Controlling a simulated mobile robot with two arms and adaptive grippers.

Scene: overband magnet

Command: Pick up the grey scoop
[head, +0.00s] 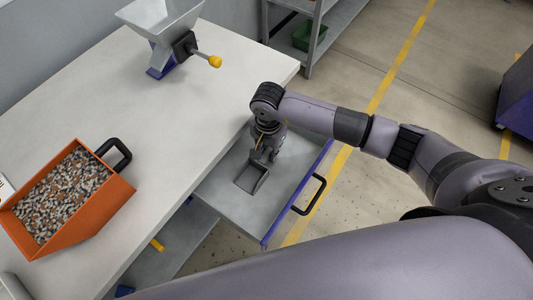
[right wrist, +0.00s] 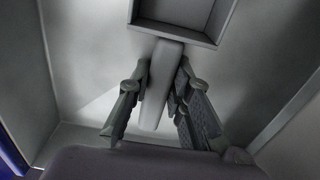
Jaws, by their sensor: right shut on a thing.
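The grey scoop (head: 250,179) lies in the open drawer below the table edge in the head view. Its square pan (right wrist: 182,14) shows at the top of the right wrist view, with its handle (right wrist: 160,90) pointing back towards my wrist. My right gripper (head: 264,154) reaches down into the drawer at the handle end. In the right wrist view its two fingers (right wrist: 160,92) stand on either side of the handle and are shut on it. The scoop seems to be at or close to the drawer floor. My left gripper is not in view.
An orange bin (head: 98,216) of mixed granules and a hopper with a yellow knob (head: 215,61) are on the table. The middle of the table is clear.

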